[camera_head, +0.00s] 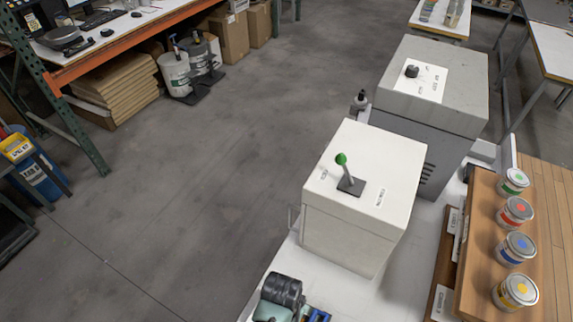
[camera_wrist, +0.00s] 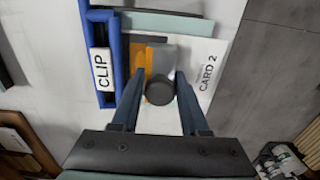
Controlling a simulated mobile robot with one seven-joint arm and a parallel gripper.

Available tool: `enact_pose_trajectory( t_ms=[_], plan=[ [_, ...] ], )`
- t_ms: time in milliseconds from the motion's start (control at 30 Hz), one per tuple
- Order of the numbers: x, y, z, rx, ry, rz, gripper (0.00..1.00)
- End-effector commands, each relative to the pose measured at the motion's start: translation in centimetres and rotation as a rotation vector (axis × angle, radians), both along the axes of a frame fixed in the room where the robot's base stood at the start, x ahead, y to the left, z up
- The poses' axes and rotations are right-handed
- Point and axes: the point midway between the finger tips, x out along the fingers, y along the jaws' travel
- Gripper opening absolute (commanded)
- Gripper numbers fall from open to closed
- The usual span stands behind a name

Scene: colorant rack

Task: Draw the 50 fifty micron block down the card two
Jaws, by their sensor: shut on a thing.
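In the wrist view, card 2 (camera_wrist: 203,62) is a white card with its name printed along the right side. It lies by a blue clip frame (camera_wrist: 110,55) labelled CLIP. An orange patch shows on the card, left of centre, with a grey area beside it. My gripper (camera_wrist: 159,82) is over the card, its two dark fingers shut on a dark round knob (camera_wrist: 160,92), which I take to be the block's handle. The knob and fingers hide part of the card. I cannot read a fifty micron mark or tell whether the block touches the card.
In the head view, a white box (camera_head: 345,225) with a green-tipped lever and a grey machine (camera_head: 430,110) stand on the bench. Several colorant tins (camera_head: 515,247) stand on a wooden rack at right. In the wrist view, the bench edge lies right of the card.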

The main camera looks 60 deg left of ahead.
Motion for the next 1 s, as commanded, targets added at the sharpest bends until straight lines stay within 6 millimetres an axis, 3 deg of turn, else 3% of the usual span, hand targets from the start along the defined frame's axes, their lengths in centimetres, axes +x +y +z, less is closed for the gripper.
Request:
enact_pose_trajectory(
  t_ms=[1000],
  plan=[
    [-1.3, 2.3, 0.0, 0.001, 0.003, 0.001, 0.0]
  ],
)
